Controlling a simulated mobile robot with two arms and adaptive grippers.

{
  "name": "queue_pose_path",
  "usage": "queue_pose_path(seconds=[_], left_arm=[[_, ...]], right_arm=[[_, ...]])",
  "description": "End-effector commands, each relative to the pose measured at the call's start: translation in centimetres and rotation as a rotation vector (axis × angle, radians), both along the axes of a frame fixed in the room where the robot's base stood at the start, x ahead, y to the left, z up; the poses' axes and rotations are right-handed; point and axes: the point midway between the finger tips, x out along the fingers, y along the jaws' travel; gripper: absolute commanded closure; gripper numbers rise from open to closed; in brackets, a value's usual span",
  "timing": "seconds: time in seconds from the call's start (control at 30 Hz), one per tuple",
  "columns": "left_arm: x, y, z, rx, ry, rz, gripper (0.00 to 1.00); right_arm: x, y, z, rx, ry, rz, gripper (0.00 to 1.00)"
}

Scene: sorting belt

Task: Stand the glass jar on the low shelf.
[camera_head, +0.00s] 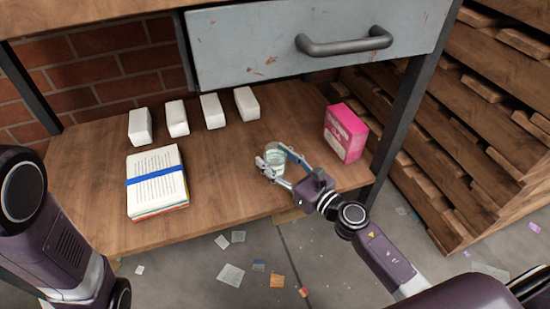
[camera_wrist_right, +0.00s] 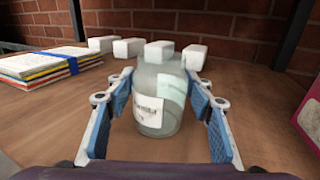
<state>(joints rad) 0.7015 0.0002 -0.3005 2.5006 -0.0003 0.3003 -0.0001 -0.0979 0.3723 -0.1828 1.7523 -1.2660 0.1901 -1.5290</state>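The glass jar (camera_head: 275,160) is clear with a pale label. It is upright at the low wooden shelf (camera_head: 225,175), near its front edge, and appears to rest on the board. In the right wrist view the jar (camera_wrist_right: 158,95) is between the blue-padded fingers of my right gripper (camera_wrist_right: 160,110). The fingers are spread on both sides of it, with small gaps visible. In the head view my right gripper (camera_head: 275,167) reaches in from the front right and partly covers the jar. My left arm shows at the left edge, but its gripper is not visible.
Several white blocks (camera_head: 178,118) line the shelf's back. A strapped paper stack (camera_head: 157,182) lies left, a pink box (camera_head: 345,132) stands right. A grey drawer (camera_head: 310,45) hangs above; a dark metal post (camera_head: 405,115) bounds the right side. Bare wood surrounds the jar.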

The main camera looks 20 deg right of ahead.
Motion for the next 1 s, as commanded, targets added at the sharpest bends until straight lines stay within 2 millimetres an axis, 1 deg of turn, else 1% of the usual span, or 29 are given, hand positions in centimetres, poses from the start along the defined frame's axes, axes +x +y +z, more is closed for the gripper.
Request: queue_pose_path(seconds=[0.03, 0.07, 0.1, 0.33, 0.47, 0.5, 0.57, 0.67, 0.9, 1.0], left_arm=[[0.0, 0.0, 0.0, 0.0, 0.0, 0.0, 0.18], [0.0, 0.0, 0.0, 0.0, 0.0, 0.0, 0.18], [0.0, 0.0, 0.0, 0.0, 0.0, 0.0, 0.18], [0.0, 0.0, 0.1, 0.0, 0.0, 0.0, 0.18], [0.0, 0.0, 0.5, 0.0, 0.0, 0.0, 0.18], [0.0, 0.0, 0.4, 0.0, 0.0, 0.0, 0.18], [0.0, 0.0, 0.4, 0.0, 0.0, 0.0, 0.18], [0.0, 0.0, 0.4, 0.0, 0.001, 0.0, 0.18], [0.0, 0.0, 0.7, 0.0, 0.001, 0.0, 0.18], [0.1, 0.0, 0.8, 0.0, 0.002, 0.0, 0.18]], right_arm=[[0.0, 0.0, 0.0, 0.0, 0.0, 0.0, 0.44], [0.0, 0.0, 0.0, 0.0, 0.0, 0.0, 0.4], [0.0, 0.0, 0.0, 0.0, 0.0, 0.0, 0.39], [0.0, 0.0, 0.1, 0.0, 0.0, 0.0, 0.39], [-0.1, 0.0, 0.5, 0.0, 0.001, 0.0, 0.39], [-0.5, -0.2, 0.2, 0.001, 0.004, 0.0, 0.39], [-1.3, -0.5, 0.2, 0.001, 0.003, -0.001, 0.39], [-2.9, -1.2, 0.2, 0.003, 0.003, -0.001, 0.39], [-7.2, -3.2, 0.2, 0.003, 0.005, -0.002, 0.39], [-8.7, -3.9, 0.3, 0.001, 0.004, -0.001, 0.39]])
